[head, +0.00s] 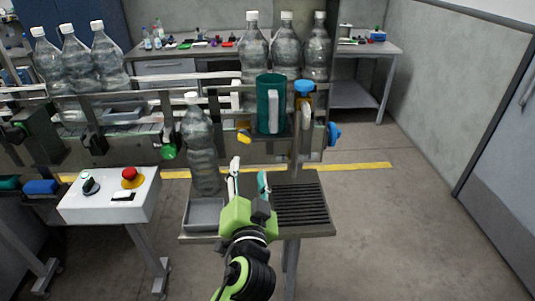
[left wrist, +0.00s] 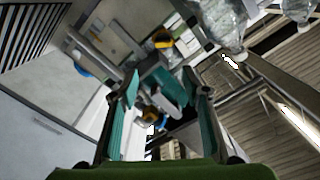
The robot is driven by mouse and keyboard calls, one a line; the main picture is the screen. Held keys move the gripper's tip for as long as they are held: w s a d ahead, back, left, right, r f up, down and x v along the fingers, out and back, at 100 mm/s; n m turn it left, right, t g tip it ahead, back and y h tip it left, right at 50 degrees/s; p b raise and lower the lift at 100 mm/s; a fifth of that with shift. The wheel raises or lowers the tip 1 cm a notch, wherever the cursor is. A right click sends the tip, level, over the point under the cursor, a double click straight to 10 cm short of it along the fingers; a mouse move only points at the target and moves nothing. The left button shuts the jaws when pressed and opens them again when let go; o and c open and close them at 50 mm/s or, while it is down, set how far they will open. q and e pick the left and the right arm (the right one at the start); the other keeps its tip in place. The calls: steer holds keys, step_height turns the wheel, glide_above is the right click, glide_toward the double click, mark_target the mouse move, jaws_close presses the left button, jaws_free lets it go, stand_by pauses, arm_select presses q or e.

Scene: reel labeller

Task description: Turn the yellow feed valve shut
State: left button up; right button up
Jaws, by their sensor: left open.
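The yellow feed valve (head: 244,136) shows as a small yellow handle on the front of the machine, left of the teal jug. In the left wrist view, which looks turned over, a yellow part (left wrist: 160,38) that seems to be this handle lies above the fingertips. My left gripper (head: 249,175) is open and empty, below and in front of the valve, with a clear gap to it. Its two teal-padded fingers also frame the left wrist view (left wrist: 162,88). My right gripper is in neither view.
A clear bottle (head: 201,150) stands left of my gripper. A blue knob (head: 333,133) is to the right. A button box (head: 109,197) stands at left.

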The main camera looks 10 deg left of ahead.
arm_select(q)
steer(key=p, duration=0.2)
glide_toward(244, 140)
steer(key=p+x, duration=0.2)
steer(key=x, duration=0.6)
steer(key=shift+w+r, duration=0.1)
steer(key=shift+w, duration=0.1)
steer(key=shift+w+a, duration=0.2)
steer(key=shift+w, duration=0.45)
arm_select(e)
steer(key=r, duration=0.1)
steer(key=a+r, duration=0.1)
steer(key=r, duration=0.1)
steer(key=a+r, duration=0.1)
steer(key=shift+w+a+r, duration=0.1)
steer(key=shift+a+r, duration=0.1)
arm_select(q)
steer(key=shift+c, duration=0.4)
steer(key=c, duration=1)
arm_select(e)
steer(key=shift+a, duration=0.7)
